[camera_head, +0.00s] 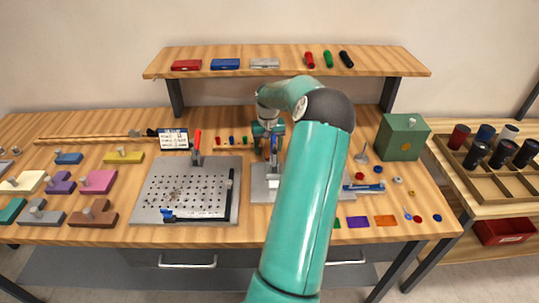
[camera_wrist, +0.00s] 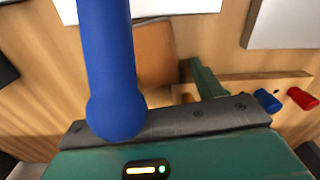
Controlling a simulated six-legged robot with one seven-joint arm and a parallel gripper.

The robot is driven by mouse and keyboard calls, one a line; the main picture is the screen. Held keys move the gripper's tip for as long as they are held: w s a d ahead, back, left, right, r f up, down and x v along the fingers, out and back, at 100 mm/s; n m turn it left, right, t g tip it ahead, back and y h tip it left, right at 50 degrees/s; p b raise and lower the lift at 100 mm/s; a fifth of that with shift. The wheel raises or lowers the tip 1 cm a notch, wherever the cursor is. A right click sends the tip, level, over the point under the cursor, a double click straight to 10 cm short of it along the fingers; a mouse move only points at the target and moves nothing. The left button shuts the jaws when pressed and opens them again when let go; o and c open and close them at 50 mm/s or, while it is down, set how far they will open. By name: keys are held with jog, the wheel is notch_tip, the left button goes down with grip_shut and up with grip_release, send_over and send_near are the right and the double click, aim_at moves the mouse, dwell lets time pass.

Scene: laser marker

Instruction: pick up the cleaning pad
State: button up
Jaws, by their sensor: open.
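No piece is clearly marked as the cleaning pad. A flat orange-brown piece (camera_wrist: 155,52) in the wrist view may be it, partly covered by a blue rod. In the wrist view the large blue rod (camera_wrist: 108,60), probably this handle, is close in front of my gripper. My gripper is open, and I see nothing held in it. My arm hides part of the bench's middle in the head view.
A perforated plate (camera_head: 190,185) with a red-handled clamp (camera_head: 196,145) stands left of my arm. A shelf (camera_head: 215,72) runs above the back. A green box (camera_head: 402,137) is at the right. Coloured blocks, including a pink one (camera_head: 98,182), fill the left.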

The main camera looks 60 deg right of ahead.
jog(key=c, duration=1.1)
jog(key=shift+o, duration=0.2)
jog(key=shift+w+a+r, duration=0.1)
jog(key=shift+w+r, duration=0.25)
jog(key=w+a+r, duration=0.6)
jog(key=w+r, duration=0.1)
jog(key=w, duration=0.4)
jog(key=shift+w+r, duration=0.2)
jog(key=shift+w, duration=0.2)
